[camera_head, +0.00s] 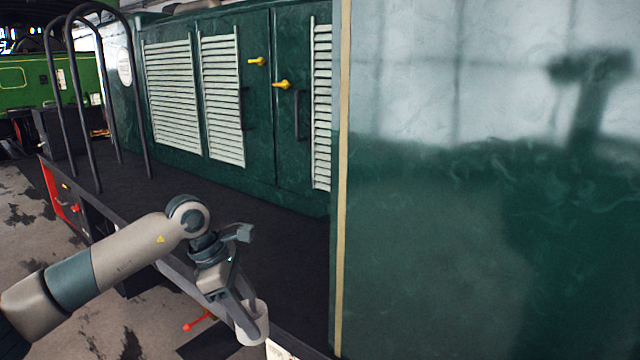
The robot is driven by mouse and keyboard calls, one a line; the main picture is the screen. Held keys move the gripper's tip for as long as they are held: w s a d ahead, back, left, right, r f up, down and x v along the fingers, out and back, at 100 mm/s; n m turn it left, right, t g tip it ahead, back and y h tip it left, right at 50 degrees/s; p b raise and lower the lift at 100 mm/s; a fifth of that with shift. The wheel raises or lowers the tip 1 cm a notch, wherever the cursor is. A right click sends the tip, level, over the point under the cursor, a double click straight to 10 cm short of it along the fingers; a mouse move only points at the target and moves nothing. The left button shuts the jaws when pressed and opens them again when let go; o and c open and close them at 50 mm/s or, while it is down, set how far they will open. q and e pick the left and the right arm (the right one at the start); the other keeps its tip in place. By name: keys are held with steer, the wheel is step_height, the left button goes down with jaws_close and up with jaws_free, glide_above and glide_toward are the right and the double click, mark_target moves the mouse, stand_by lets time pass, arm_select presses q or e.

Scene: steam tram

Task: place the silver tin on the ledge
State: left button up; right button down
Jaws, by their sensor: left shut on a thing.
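The silver tin (255,322) is a small pale grey cylinder, seen at the bottom centre in the head view. My left gripper (246,312) comes in from the left and points down. It is shut on the tin, with a finger at the tin's rim. The tin shows in front of the outer edge of the dark ledge (270,235) that runs along the green body. I cannot tell whether the tin touches the ledge. My right gripper is not in view.
A green panel (480,240) fills the right side, close by. Louvred green doors (225,100) with yellow handles stand behind the ledge. Dark curved handrails (90,100) rise at the left. A red lever (198,322) is low beside the tin. Much of the ledge is bare.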

arm_select(q)
steer(key=s+a+f+m+g+y, duration=0.2)
steer(key=s+a+f+m, duration=0.1)
steer(key=s+m, duration=0.6)
steer(key=s+a+f+m+g+y, duration=0.2)
steer(key=s+a+f+m+g, duration=0.1)
steer(key=s+m, duration=0.7)
steer(key=shift+s+a+f+y, duration=0.2)
steer(key=shift+s+a+y, duration=0.05)
steer(key=shift+s+y, duration=0.05)
stand_by(1.6)
